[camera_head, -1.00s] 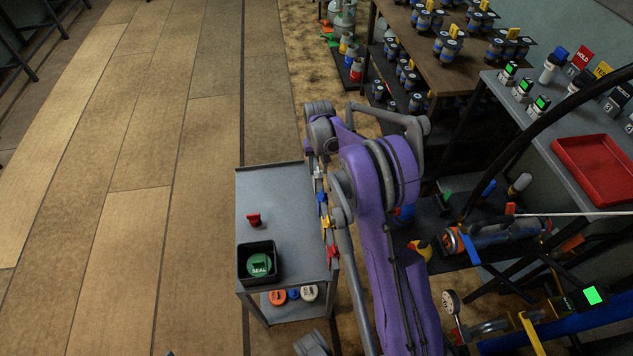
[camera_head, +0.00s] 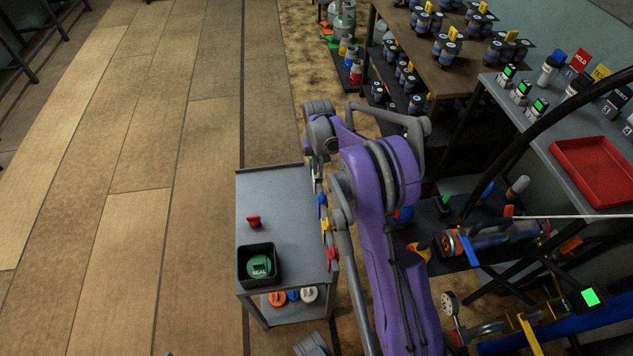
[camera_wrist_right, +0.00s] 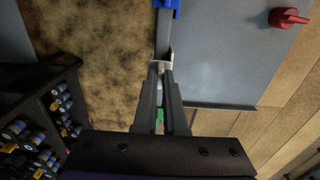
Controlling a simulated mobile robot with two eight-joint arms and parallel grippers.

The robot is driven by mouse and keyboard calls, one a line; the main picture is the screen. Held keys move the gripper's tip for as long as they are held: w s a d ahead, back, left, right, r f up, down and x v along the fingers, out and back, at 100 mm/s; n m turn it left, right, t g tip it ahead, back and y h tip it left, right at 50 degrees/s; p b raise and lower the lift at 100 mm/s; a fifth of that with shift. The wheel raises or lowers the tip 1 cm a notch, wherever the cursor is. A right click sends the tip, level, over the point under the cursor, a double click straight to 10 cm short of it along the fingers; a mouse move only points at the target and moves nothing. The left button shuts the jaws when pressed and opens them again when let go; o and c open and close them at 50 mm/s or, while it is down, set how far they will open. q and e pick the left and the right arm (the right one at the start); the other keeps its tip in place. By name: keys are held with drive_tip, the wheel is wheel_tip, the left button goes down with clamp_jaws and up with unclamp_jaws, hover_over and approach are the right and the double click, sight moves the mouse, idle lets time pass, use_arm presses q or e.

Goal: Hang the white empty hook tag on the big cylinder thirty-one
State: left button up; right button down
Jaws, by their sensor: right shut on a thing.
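In the right wrist view my right gripper (camera_wrist_right: 161,68) is shut on a small whitish piece, which looks like the white hook tag (camera_wrist_right: 158,66), at the side edge of the grey cart. The fingers hide most of it, and its face cannot be read. In the head view my purple right arm covers the gripper. My left gripper is not in view. Grey cylinders (camera_head: 344,24) stand on the floor at the far top; no number is legible, so I cannot tell which is thirty-one.
The grey cart (camera_head: 285,205) carries a red piece (camera_head: 254,222) and a black bin (camera_head: 245,280) with a green SEAL disc. Blue, yellow and red tags (camera_head: 331,254) hang along its right edge. A brown table (camera_head: 460,75) with jars stands at upper right.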

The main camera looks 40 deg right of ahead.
drive_tip(key=shift+r+p, duration=0.7)
drive_tip(key=shift+r, duration=0.75)
